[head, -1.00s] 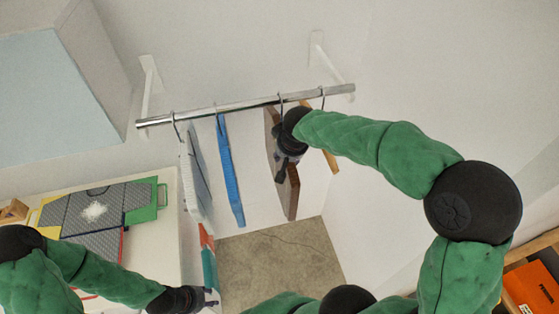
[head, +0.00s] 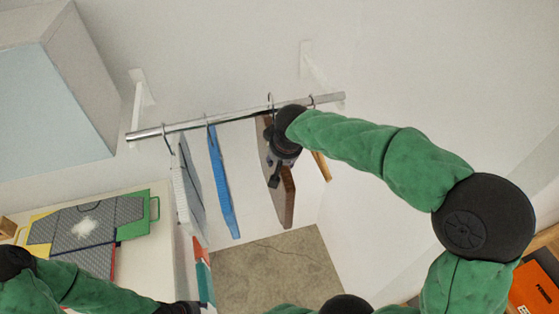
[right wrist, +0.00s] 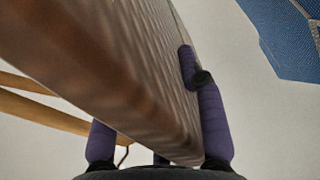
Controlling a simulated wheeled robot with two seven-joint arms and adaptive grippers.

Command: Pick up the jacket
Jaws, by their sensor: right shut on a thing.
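The jacket (head: 286,205) is a thin brown hanging garment on a hook on the metal rod (head: 180,127). My right gripper (head: 277,172) is at its upper part, below the rod, and covers some of it. In the right wrist view the brown ribbed jacket (right wrist: 110,70) runs between the two purple fingers of my right gripper (right wrist: 160,130), which is shut on it. My left gripper (head: 182,307) is at the bottom edge of the head view, mostly cut off, so its fingers cannot be judged.
A blue garment (head: 223,185) and a grey-white one (head: 188,195) hang left of the jacket. A wooden hanger (head: 321,166) is just right of it. A wall bracket (head: 140,105) holds the rod. Folded items (head: 85,225) lie at left. An orange box (head: 535,287) is at lower right.

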